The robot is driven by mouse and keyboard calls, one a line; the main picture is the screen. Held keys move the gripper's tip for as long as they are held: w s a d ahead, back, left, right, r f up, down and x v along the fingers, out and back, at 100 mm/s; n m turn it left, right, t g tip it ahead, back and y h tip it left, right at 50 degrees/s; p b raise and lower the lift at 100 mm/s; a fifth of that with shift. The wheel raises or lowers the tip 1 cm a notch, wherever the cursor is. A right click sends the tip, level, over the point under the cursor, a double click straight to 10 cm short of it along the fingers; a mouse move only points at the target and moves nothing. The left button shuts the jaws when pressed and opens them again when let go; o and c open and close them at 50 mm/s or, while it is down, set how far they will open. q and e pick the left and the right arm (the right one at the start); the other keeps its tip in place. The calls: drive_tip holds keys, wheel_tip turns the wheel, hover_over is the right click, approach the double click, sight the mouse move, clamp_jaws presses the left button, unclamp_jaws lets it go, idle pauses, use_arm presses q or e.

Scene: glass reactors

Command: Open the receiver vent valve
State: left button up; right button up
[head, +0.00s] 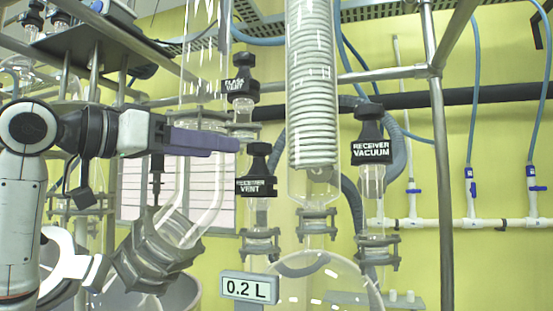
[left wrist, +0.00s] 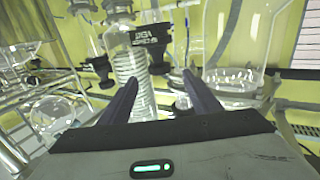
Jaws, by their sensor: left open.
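The receiver vent valve (head: 257,180) is a black knob with a white-lettered "RECEIVER VENT" label, upright on a glass neck above a metal clamp. My left gripper (head: 236,144) comes in from the left with its dark fingers level. Its tips are just left of the knob's top, and I see no clear contact. In the left wrist view the two fingers of my left gripper (left wrist: 160,77) are spread apart with nothing held. A black labelled valve (left wrist: 150,42) shows beyond the gap, its lettering turned over and hard to read. My right gripper is not in view.
The flask vent valve (head: 239,85) stands just above the fingers. The receiver vacuum valve (head: 370,140) is farther right, past the coiled condenser (head: 311,90). A round glass receiver (head: 325,285) and a "0.2 L" display (head: 249,288) lie below. A metal post (head: 442,180) stands at right.

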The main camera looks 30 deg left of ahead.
sight(249, 151)
use_arm(q)
drive_tip(key=p+x, duration=0.2)
drive_tip(key=x, duration=0.6)
drive_tip(key=shift+w+d+r, duration=0.1)
drive_tip(key=shift+w+d, duration=0.05)
drive_tip(key=shift+d, duration=0.05)
drive_tip(key=shift+w+d, duration=0.1)
drive_tip(key=shift+w, duration=0.5)
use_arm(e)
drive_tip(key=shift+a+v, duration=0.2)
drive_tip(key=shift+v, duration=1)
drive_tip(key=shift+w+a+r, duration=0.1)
use_arm(q)
drive_tip(key=c, duration=1.1)
